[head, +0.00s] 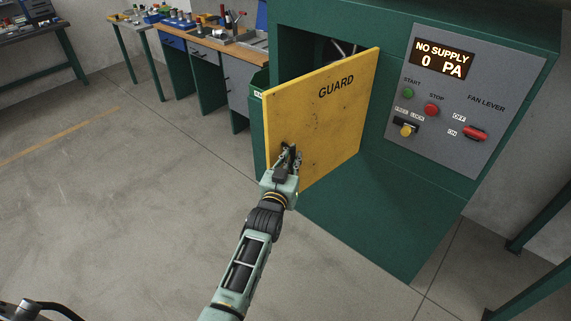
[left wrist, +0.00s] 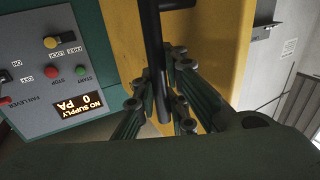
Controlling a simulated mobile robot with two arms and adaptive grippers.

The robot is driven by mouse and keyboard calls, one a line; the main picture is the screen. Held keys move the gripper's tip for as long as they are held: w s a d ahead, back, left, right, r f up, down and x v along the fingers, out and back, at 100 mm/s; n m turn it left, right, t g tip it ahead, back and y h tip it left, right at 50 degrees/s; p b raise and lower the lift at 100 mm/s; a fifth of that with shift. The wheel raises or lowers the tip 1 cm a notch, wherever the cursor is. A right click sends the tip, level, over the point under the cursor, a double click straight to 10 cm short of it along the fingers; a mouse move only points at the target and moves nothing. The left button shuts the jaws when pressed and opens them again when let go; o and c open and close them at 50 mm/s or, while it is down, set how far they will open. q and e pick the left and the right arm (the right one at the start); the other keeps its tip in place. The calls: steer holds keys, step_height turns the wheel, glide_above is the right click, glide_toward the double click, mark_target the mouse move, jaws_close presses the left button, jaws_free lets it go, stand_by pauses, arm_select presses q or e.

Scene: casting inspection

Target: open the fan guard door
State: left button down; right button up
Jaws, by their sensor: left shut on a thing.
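The yellow guard door (head: 325,110), marked GUARD, stands partly open on the green cabinet (head: 395,215). It is hinged at its right edge and swung out toward me, with part of the dark opening (head: 305,55) showing behind it. My left gripper (head: 290,158) is at the door's lower left. In the left wrist view the gripper's fingers (left wrist: 165,105) are closed around the black door handle (left wrist: 155,45), in front of the yellow door panel (left wrist: 215,45). My right gripper is in neither view.
A grey control panel (head: 455,130) right of the door has a NO SUPPLY 0 PA display (head: 443,59), buttons and a red fan lever (head: 475,133). Workbenches with tools (head: 225,45) stand at the back left. The floor (head: 130,200) left of the door is clear.

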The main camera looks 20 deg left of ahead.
arm_select(q)
steer(key=shift+s+f, duration=0.15)
steer(key=shift+f, duration=0.25)
steer(key=shift+a, duration=0.15)
steer(key=c, duration=2.2)
jaws_free()
steer(key=o, duration=0.4)
steer(key=shift+s+a+r, duration=0.15)
steer(key=shift+s+r, duration=0.05)
steer(key=shift+r, duration=0.05)
steer(key=shift+o, duration=0.2)
steer(key=shift+w+d, duration=0.15)
steer(key=shift+d, duration=0.05)
steer(key=s, duration=1.2)
steer(key=shift+d, duration=0.15)
